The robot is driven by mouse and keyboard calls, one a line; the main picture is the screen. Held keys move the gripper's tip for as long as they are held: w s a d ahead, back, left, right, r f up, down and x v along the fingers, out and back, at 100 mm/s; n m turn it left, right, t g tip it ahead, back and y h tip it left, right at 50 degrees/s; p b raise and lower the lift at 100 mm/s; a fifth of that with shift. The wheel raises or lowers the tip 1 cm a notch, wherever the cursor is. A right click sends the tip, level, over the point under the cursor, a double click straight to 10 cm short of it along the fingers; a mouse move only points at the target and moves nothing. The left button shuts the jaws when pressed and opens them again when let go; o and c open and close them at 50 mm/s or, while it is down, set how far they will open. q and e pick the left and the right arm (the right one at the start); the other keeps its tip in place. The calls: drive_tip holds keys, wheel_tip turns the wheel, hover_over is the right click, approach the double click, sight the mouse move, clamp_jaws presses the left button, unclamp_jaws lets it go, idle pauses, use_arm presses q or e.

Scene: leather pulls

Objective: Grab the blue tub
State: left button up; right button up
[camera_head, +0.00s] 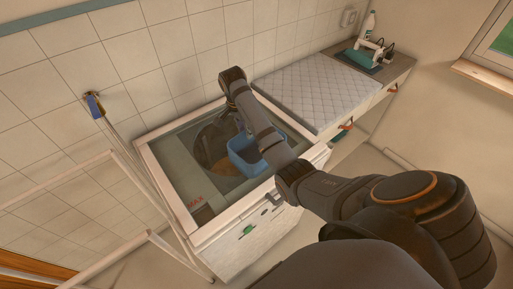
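The blue tub (248,167) sits inside the white-framed basin (160,160) in the middle of the view. The link of my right arm crosses over it and hides part of its right side. My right arm comes in from the lower right and bends over the back of the basin. My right gripper (240,122) hangs below that bend, by the tub's back left rim. It is small, dark and partly hidden, so I cannot tell whether its fingers are open or touch the tub. My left gripper is not in view.
A quilted white pad (315,90) lies on the counter right of the basin. A teal tray (362,60) with a white device and a bottle (367,25) stand at the far end. A thin pole with a blue clip (95,106) stands at the left. Tiled wall is behind.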

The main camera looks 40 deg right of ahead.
sight(247, 143)
drive_tip(key=shift+f, duration=0.3)
drive_tip(key=shift+s+f+p, duration=0.2)
drive_tip(key=shift+f+p, duration=0.45)
drive_tip(key=shift+p, duration=0.05)
wheel_tip(247, 143, down, 3)
drive_tip(key=shift+w+d+f, duration=0.1)
drive_tip(key=shift+d, duration=0.05)
drive_tip(key=shift+f, duration=0.1)
drive_tip(key=c, duration=0.6)
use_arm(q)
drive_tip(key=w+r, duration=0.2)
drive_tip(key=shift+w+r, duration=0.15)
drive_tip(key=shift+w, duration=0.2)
use_arm(e)
clamp_jaws()
